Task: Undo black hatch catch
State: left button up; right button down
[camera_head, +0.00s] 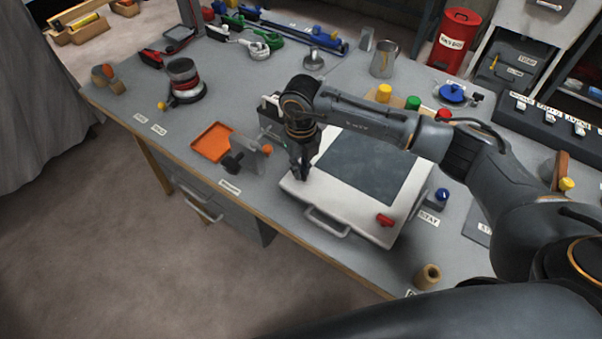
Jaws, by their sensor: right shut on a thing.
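The hatch (297,194) is a white panel with a dark grey window (372,165), lying on the bench with a grey handle (327,222) at its front edge. My right gripper (300,172) points down at the hatch's left front corner and is shut on the black catch, which its fingers largely hide. A red catch (385,220) sits at the hatch's right front corner, apart from the gripper. My left gripper is not in view.
Left of the hatch are an orange tray (211,142) and a clear plate with a black knob (232,162). A tan cylinder (429,275) stands at the front right. A blue-topped item (442,196) stands just right of the hatch.

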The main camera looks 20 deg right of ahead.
jog(key=n+b, duration=0.2)
jog(key=n, duration=0.1)
jog(key=shift+f+b, duration=0.15)
jog(key=shift+b, duration=0.25)
jog(key=shift+n+b, duration=0.7)
jog(key=shift+n, duration=0.1)
jog(key=shift+r, duration=0.2)
jog(key=c, duration=1.4)
grip_release()
notch_tip(320, 180, up, 12)
